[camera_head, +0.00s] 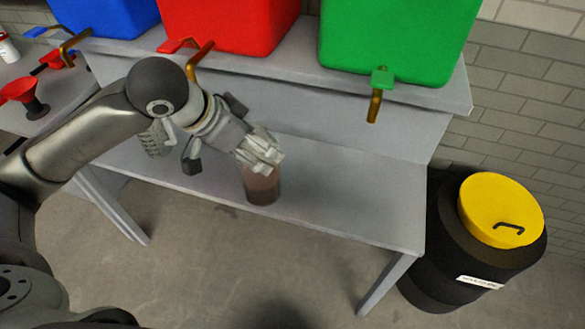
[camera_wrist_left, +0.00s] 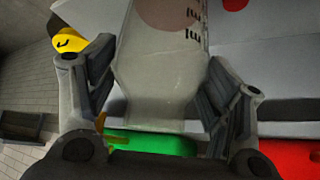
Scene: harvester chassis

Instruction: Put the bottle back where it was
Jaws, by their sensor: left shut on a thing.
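My left gripper (camera_head: 214,132) is shut on a pale, see-through bottle (camera_head: 259,149) above the grey bench. In the left wrist view the bottle (camera_wrist_left: 160,75) lies between both fingers, with dark scale marks on its far part. It is tilted, its far end reaching down over a brownish cylinder (camera_head: 263,187) on the bench's lower shelf. I cannot tell whether they touch. A pinkish round patch shows at the bottle's far part; I cannot tell whether it is inside or behind. My right gripper is not in view.
Blue (camera_head: 105,15), red (camera_head: 225,25) and green (camera_head: 395,40) containers with taps stand on the bench's upper shelf (camera_head: 300,70). A black bin with a yellow lid (camera_head: 500,208) stands at right. A red funnel (camera_head: 20,92) is at left. The lower shelf's right part (camera_head: 365,200) is clear.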

